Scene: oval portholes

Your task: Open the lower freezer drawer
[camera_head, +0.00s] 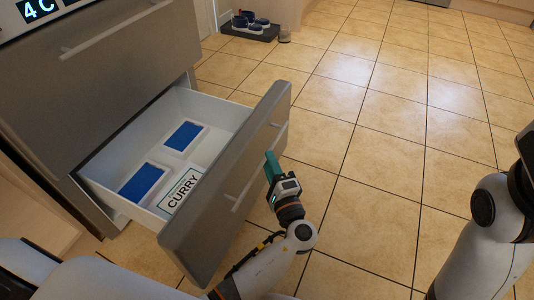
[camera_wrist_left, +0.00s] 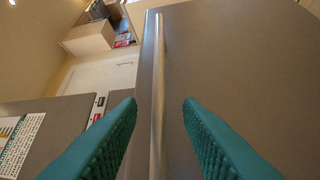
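The lower freezer drawer (camera_head: 205,205) is pulled well out from the cabinet, its grey front standing clear of the body. Its slim bar handle (camera_head: 259,168) runs along the front and also shows as a metal bar (camera_wrist_left: 157,85) in the left wrist view. My left gripper (camera_head: 270,163), with teal fingers, is at the handle. In the left wrist view its fingers (camera_wrist_left: 160,125) are spread apart, with the bar between them in the picture and gaps on both sides. My right gripper is out of view; only part of that arm shows at the right edge.
Inside the drawer are two blue-topped boxes (camera_head: 184,136) (camera_head: 142,183) and a box labelled CURRY (camera_head: 180,189). The closed upper drawer (camera_head: 95,85) is above. Shoes on a dark mat (camera_head: 250,31) are at the back. The tiled floor (camera_head: 370,130) to the right is clear.

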